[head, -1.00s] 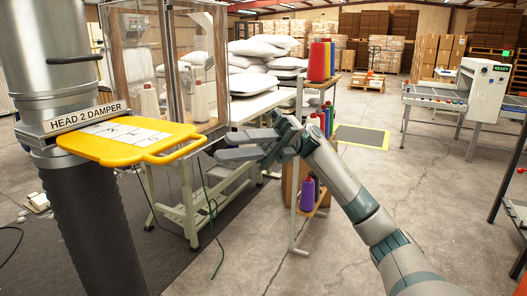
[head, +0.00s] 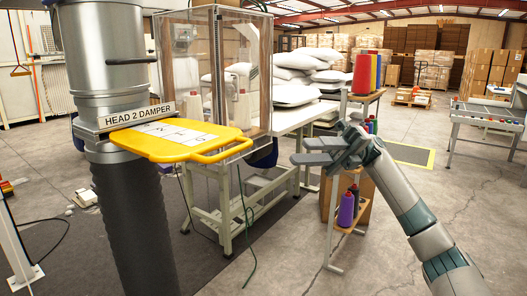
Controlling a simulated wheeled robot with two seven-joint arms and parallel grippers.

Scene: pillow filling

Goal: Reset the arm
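My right gripper (head: 312,159) is in the middle of the head view, its arm coming in from the lower right. Its two grey fingers point left with a narrow gap between them, and nothing shows between them. In the picture it lies to the right of the yellow damper plate (head: 165,150) and apart from it. The plate sticks out with its loop handle to the right, under the label "HEAD 2 DAMPER" on a grey metal column. My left gripper is not in view.
A clear-walled machine on a frame (head: 225,190) stands behind the plate. White pillows (head: 300,60) lie stacked on a white table. A thread rack (head: 335,215) with coloured cones stands just behind my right gripper. Open concrete floor lies at the right.

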